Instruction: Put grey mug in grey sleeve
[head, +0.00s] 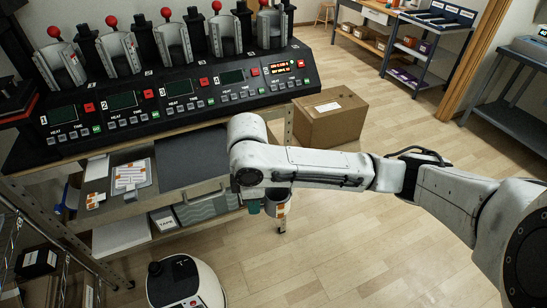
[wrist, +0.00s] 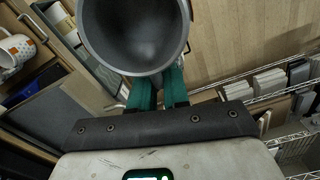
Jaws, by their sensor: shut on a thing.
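My gripper, with teal fingers (wrist: 158,88), is shut on the grey mug (wrist: 135,35). The wrist view looks into the mug's dark, empty-looking opening, and its rim is cut off at the top. In the head view the mug (head: 277,207) hangs below my arm, beside the front right leg of the press bench, with an orange patch on its side. Several grey sleeves (head: 173,43) with red knobs stand in a row on the black press (head: 180,100) at the upper left. They look alike in grey, so I cannot tell which one is meant. The mug is apart from and below them.
A cardboard box (head: 330,117) stands on the floor right of the press. Shelves under the press hold a clipboard (head: 131,178) and boxes. A white mug with orange marks (wrist: 15,50) shows in the wrist view. Wire racks (wrist: 270,95) stand to its right. The wooden floor is open at centre right.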

